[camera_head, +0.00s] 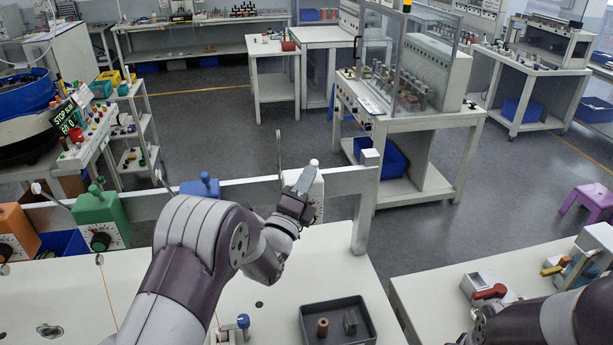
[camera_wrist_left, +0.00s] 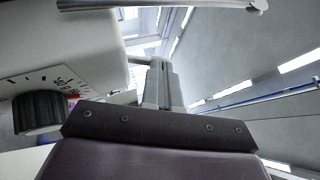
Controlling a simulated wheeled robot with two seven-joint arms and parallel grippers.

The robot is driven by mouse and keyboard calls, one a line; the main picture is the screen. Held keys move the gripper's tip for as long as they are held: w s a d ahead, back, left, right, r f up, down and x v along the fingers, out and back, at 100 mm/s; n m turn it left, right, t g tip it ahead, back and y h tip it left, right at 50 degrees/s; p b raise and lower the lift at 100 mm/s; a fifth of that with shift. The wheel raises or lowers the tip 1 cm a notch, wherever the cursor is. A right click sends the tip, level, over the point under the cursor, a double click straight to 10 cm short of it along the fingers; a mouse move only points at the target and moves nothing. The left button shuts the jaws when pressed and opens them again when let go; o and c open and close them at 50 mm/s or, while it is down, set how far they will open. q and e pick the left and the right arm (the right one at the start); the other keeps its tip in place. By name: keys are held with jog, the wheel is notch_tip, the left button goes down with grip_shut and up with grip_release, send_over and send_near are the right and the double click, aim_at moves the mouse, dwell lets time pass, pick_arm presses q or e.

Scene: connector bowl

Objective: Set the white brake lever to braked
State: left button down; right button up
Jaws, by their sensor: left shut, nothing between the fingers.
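The white brake unit (camera_head: 318,192) stands on the rail at the back of the near table, partly hidden behind my left gripper. A thin lever (camera_head: 279,148) stands nearly upright just left of it. My left gripper (camera_head: 304,180) is shut and empty, in front of the white unit. In the left wrist view, the white housing (camera_wrist_left: 60,45) with a black dial knob (camera_wrist_left: 38,112) is at the left. A pale lever with a rounded end (camera_wrist_left: 215,9) crosses the top edge, apart from my shut fingers (camera_wrist_left: 160,75). Only part of my right arm shows.
Orange (camera_head: 15,232), green (camera_head: 100,218) and blue (camera_head: 201,187) units stand farther left along the rail. A dark tray (camera_head: 338,323) with small parts lies on the near table. A post (camera_head: 366,200) ends the rail at right.

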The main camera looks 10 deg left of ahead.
pick_arm(q)
jog(key=shift+r+n+g+y+p, duration=0.3)
jog(key=shift+n+g+p, duration=0.1)
jog(key=shift+g, duration=0.1)
jog(key=w+r+n+g+p, duration=0.1)
jog(key=n+g+p, duration=0.1)
jog(key=w+a+r+n+g+y+p, duration=0.1)
jog(key=g+p, duration=0.1)
jog(key=g, duration=0.1)
jog(key=shift+w+r+n+p, duration=0.1)
jog(key=shift+r+n+p, duration=0.1)
jog(key=shift+n+p, duration=0.2)
jog(key=shift+f, duration=0.3)
jog(key=shift+b, duration=0.3)
